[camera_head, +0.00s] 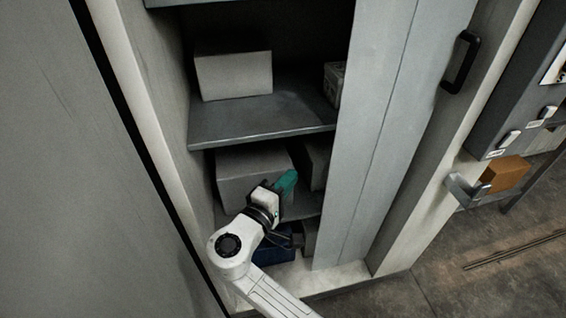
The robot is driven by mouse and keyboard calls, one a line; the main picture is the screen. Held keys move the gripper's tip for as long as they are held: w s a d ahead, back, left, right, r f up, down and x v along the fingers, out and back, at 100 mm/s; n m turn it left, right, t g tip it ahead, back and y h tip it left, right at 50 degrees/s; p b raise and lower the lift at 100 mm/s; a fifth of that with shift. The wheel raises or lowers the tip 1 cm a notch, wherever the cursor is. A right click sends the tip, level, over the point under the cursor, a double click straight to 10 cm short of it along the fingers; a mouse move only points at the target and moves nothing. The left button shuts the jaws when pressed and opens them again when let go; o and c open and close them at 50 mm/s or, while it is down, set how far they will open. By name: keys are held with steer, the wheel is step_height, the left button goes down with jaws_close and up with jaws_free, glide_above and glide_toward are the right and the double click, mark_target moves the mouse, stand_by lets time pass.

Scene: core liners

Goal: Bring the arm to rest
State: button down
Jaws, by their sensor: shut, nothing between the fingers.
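My gripper (286,181) has teal fingers at the end of my white arm, which reaches up from the bottom of the head view. It is shut with nothing between the fingers. In the picture it lies in front of a grey box (238,172) on a lower shelf of the cabinet. I cannot tell whether it touches the box. The arm is bent at a joint with a dark round cap.
The cabinet's shelf (262,122) holds a pale box (234,76). A blue item (273,252) sits low behind my arm.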

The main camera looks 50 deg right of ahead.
steer(key=shift+a, duration=0.15)
steer(key=s+f+m+g+y, duration=0.2)
steer(key=s+f+m+y, duration=0.1)
steer(key=s+f+y, duration=1.1)
steer(key=s+a+f+y+p, duration=0.1)
steer(key=s+a+f+y, duration=0.2)
steer(key=s+a, duration=0.5)
steer(key=shift+s+a, duration=0.15)
steer(key=shift+s, duration=0.15)
